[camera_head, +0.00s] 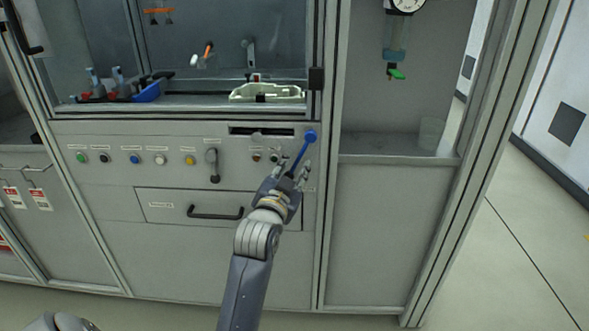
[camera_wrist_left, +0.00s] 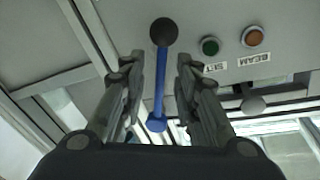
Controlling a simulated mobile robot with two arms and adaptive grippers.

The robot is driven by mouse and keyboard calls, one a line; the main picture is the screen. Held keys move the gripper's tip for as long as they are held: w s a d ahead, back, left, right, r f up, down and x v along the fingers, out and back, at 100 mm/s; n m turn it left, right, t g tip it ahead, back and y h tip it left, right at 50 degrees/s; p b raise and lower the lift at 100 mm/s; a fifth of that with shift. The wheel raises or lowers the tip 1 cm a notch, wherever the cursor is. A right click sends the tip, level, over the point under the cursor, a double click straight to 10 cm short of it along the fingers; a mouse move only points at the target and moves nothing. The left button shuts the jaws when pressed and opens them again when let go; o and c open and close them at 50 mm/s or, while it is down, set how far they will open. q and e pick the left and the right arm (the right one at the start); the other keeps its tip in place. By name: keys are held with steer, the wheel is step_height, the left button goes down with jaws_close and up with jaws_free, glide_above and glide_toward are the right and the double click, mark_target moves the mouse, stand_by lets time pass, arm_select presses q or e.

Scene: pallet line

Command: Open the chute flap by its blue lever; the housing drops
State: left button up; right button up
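My left gripper (camera_head: 293,172) is at the lever's lower part. In the wrist view its fingers (camera_wrist_left: 159,62) are apart, one each side of the rod, with gaps showing. A dark slot (camera_head: 262,131) lies left of the hub. I cannot tell which part is the chute flap or the housing. My right gripper is out of view.
Several coloured buttons (camera_head: 133,159), a black-grey handle (camera_head: 212,165) and a drawer with a black pull (camera_head: 215,213) are left of the lever. A pale tray (camera_head: 267,93) sits behind the glass. A recess with a clear cup (camera_head: 432,133) is to the right.

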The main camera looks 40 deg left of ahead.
arm_select(q)
steer(key=shift+w+a, duration=0.2)
steer(key=shift+w, duration=0.35)
jaws_close()
